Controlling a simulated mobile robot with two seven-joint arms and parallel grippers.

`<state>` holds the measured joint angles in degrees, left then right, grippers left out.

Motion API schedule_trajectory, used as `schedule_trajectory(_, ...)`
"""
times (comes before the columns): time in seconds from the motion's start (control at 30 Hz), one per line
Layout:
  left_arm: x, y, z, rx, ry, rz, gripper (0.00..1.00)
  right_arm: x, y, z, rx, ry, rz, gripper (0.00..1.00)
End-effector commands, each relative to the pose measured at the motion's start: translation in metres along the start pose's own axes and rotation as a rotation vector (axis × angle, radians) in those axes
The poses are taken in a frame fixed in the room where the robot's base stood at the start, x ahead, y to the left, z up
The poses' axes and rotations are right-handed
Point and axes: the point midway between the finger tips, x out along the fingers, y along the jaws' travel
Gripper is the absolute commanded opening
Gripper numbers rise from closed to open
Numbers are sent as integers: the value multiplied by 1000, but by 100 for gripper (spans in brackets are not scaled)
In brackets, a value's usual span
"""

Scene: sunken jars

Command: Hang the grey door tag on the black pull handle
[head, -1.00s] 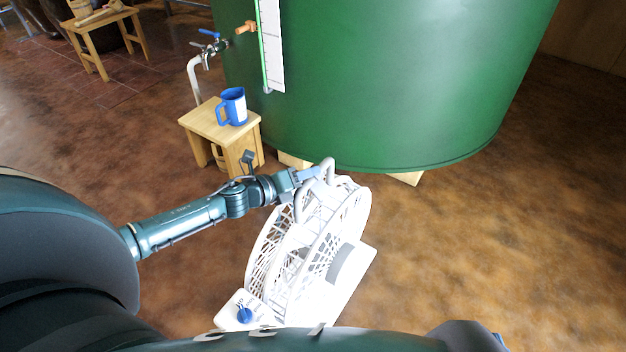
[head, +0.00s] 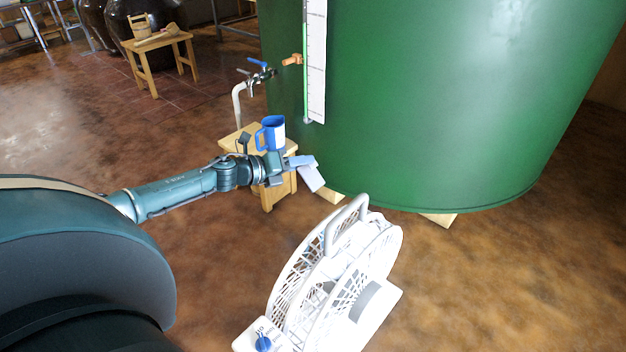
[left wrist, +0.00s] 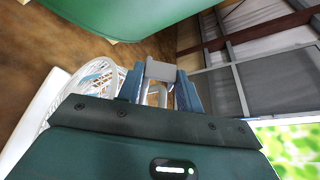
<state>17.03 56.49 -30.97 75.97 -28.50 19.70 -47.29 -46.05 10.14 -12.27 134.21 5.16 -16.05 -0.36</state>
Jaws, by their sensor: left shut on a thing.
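My left gripper (head: 298,162) is shut on the grey door tag (head: 313,179), a small flat pale-grey piece that hangs tilted from the fingertips. In the left wrist view the tag (left wrist: 161,71) shows between the blue fingers of the left gripper (left wrist: 160,84). A pale loop shows just below it there; I cannot tell whether it belongs to the tag. In the head view the gripper is held in front of the green tank, up and left of the white fan. The black pull handle is not in view. My right gripper is not in view.
A white fan (head: 384,246) with a carry handle stands on the floor. The green tank (head: 440,100) fills the upper right. Another wooden table (head: 158,42) is farther back. Floor at left is open.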

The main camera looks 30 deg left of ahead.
Motion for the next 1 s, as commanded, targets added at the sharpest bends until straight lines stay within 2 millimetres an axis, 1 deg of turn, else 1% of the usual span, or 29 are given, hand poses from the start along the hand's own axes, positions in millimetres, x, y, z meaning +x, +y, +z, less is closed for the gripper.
schedule_trajectory(0.03,-2,2,5,1,-1,0,14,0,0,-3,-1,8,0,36)
schedule_trajectory(0.13,-5,2,12,-1,0,0,14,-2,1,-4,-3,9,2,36)
schedule_trajectory(0.3,-9,-3,21,0,0,0,14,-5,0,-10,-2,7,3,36)
schedule_trajectory(0.83,-17,-27,41,-1,0,-1,14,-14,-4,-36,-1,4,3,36)
schedule_trajectory(1.0,-18,-30,43,-2,1,0,14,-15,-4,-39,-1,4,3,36)
